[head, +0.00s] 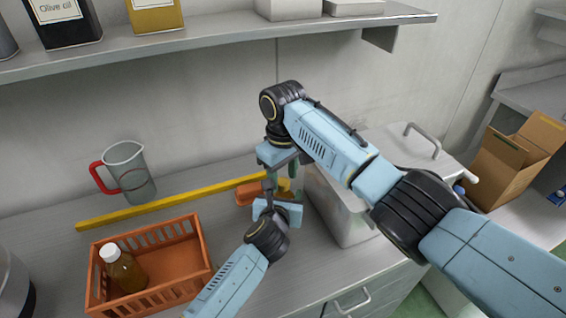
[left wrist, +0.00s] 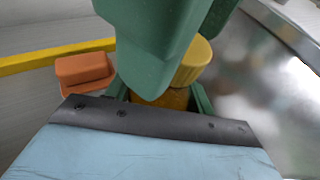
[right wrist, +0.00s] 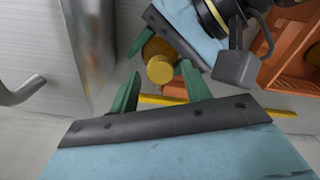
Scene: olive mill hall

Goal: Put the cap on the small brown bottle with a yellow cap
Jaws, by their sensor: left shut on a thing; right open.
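My left gripper (left wrist: 160,100) is shut on the small brown bottle (left wrist: 172,98), which stands between its green fingers. The yellow cap (left wrist: 194,62) is at the bottle's top, and it also shows end-on in the right wrist view (right wrist: 160,69). Whether the cap is seated or tilted, I cannot tell. My right gripper (right wrist: 158,88) is open above, with its green fingers to either side of the cap and a gap visible. In the left wrist view one right finger hides part of the cap and bottle. In the head view both grippers (head: 272,168) nearly meet and mostly hide the bottle.
An orange crate (head: 180,284) holding a white-capped bottle (head: 124,270) is at front left. A jug (head: 130,172) with a red handle stands behind it. A yellow bar (head: 150,208) and orange block (head: 247,193) lie on the counter. A metal box (head: 345,212) is close right.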

